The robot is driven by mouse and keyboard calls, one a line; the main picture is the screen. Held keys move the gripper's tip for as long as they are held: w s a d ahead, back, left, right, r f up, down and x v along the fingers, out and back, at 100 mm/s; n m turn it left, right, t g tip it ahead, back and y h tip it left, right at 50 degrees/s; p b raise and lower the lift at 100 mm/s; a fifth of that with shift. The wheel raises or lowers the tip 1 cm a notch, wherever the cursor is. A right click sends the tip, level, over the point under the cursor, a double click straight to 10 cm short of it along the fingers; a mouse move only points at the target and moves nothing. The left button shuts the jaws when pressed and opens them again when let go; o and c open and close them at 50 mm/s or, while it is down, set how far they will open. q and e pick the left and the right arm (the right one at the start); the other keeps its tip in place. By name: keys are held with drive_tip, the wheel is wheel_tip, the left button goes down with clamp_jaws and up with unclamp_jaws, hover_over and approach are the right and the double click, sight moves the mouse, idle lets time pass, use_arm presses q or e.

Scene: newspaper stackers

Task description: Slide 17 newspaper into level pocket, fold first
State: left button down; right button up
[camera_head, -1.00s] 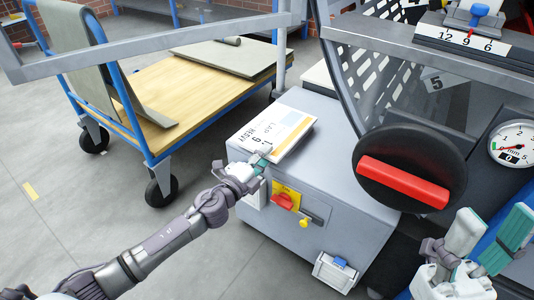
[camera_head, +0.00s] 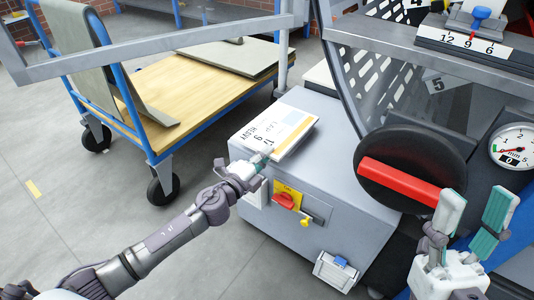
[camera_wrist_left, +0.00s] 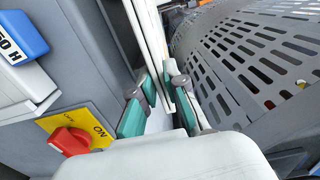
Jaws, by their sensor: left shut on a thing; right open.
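The newspaper (camera_head: 282,128), white with black print and a yellow strip, lies on top of the grey box cabinet (camera_head: 330,190) in the head view. My left gripper (camera_head: 259,160) is shut on the newspaper's near edge. In the left wrist view the newspaper (camera_wrist_left: 146,32) runs edge-on between the teal finger pads of my left gripper (camera_wrist_left: 158,105). My right gripper (camera_head: 472,225) is open and empty at the lower right, in front of the machine. The slotted drum (camera_head: 395,60) has a plate marked 5 (camera_head: 437,82). I cannot tell which pocket is level.
A black disc with a red handle (camera_head: 405,182) stands right of the cabinet. A red switch (camera_head: 285,201) is on the cabinet front. A dial gauge (camera_head: 512,147) is at far right. A wooden-deck cart (camera_head: 165,110) stands left; grey floor is open in front.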

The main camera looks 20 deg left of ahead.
drive_tip(key=w+f+g, duration=0.1)
drive_tip(key=w+g, duration=0.1)
drive_tip(key=w+a+f+g+h+p, duration=0.1)
drive_tip(key=w+f+g, duration=0.1)
drive_tip(key=w, duration=0.1)
drive_tip(key=w+f+g+h+p, duration=0.1)
drive_tip(key=w+f+g, duration=0.1)
drive_tip(key=w, duration=0.1)
drive_tip(key=shift+a, duration=0.2)
